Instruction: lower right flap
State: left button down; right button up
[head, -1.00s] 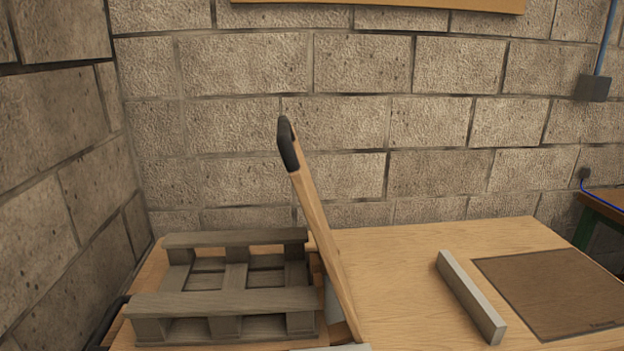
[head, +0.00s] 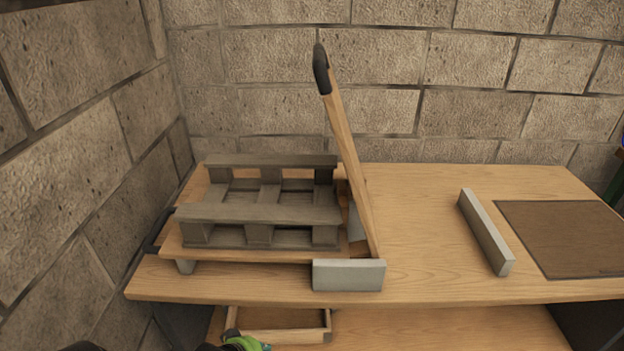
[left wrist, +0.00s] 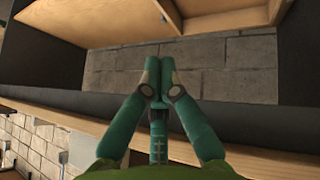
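The right flap (head: 352,160) is a wooden board raised and leaning slightly left, with a black grip or edge cap (head: 320,68) at its top. Its lower end is by a grey block (head: 348,275) at the bench front, right of a small grey pallet (head: 258,212) on a wooden base. My left gripper (left wrist: 158,72) has green fingers drawn together at the tips, with nothing visible between them. A green part of it (head: 245,343) shows at the bottom of the head view, well below the flap. My right gripper is not in view.
The wooden bench top (head: 420,225) is clear right of the flap up to a grey bar (head: 485,232) and a brown mat (head: 565,238). Block walls stand behind and left.

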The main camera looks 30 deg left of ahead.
pick_arm(q)
jog(key=w+a+r+n+t, duration=0.2)
jog(key=w+r+t, duration=0.1)
jog(key=r, duration=0.8)
jog(key=w+a+r+n+t+h, duration=0.1)
jog(key=w+a+r+n+t, duration=0.15)
jog(key=r, duration=0.85)
jog(key=w+a+r+n+t, duration=0.2)
jog(key=w+r, duration=0.2)
jog(key=r, duration=0.7)
notch_tip(320, 180, up, 20)
jog(key=d+n+t+h+p, duration=0.1)
jog(key=n+t+h, duration=0.2)
jog(key=n+t, duration=0.2)
jog(key=w+d+r+p, duration=0.1)
jog(key=w+d+p, duration=0.1)
jog(key=w+p, duration=0.2)
jog(key=w+d+r+p, duration=0.2)
jog(key=w+d+p, duration=0.1)
jog(key=w, duration=0.3)
jog(key=shift+w+d+r+p, duration=0.15)
jog(key=shift+w+d+p, duration=0.15)
jog(key=shift+p, duration=0.25)
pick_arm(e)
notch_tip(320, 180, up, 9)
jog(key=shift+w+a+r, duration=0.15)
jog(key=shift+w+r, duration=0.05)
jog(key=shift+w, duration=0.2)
